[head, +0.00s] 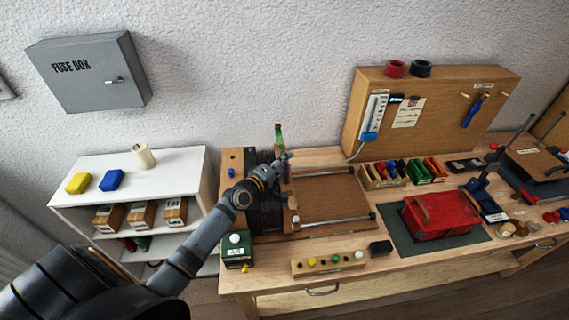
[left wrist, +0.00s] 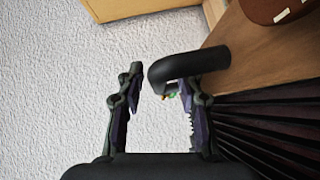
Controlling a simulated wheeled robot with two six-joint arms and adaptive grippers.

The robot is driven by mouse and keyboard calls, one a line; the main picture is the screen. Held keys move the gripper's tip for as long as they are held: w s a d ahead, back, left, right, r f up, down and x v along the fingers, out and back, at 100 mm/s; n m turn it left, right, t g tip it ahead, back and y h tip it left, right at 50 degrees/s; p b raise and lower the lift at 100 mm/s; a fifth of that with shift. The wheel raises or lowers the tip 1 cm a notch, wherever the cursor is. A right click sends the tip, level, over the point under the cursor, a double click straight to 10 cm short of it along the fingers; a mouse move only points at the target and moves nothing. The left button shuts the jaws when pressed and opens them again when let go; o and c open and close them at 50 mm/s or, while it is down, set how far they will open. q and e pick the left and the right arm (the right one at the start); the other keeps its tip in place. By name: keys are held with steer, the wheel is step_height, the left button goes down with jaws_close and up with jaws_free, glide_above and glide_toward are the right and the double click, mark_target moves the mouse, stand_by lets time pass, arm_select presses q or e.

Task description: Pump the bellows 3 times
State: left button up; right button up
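The bellows has dark pleats (head: 265,215) between a narrow wooden board on the left and a wide brown board (head: 330,200) on the right. The pleats also show at the lower right of the left wrist view (left wrist: 275,125). A thick black curved handle (left wrist: 200,65) stands out from the wooden board there. My left gripper (head: 284,160) is over the far part of the bellows. In the left wrist view, its fingers (left wrist: 160,100) are apart, with the handle's bent end between them, close to the right finger. Whether they touch is unclear. My right gripper is not in view.
A white shelf (head: 180,168) stands left of the bench. A green box with a white knob (head: 236,242) and a wooden strip with coloured knobs (head: 330,262) lie in front of the bellows. A red case (head: 440,214) sits right. A green bottle (head: 279,137) stands behind.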

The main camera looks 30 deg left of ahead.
arm_select(q)
jaws_close()
steer(key=shift+s, duration=0.15)
steer(key=shift+s+a, duration=0.25)
steer(key=shift+a, duration=0.25)
steer(key=shift+c, duration=1.2)
jaws_free()
steer(key=o, duration=0.3)
steer(key=shift+s+a, duration=0.1)
steer(key=shift+a, duration=0.1)
steer(key=shift+o, duration=0.2)
steer(key=shift+d+r, duration=0.1)
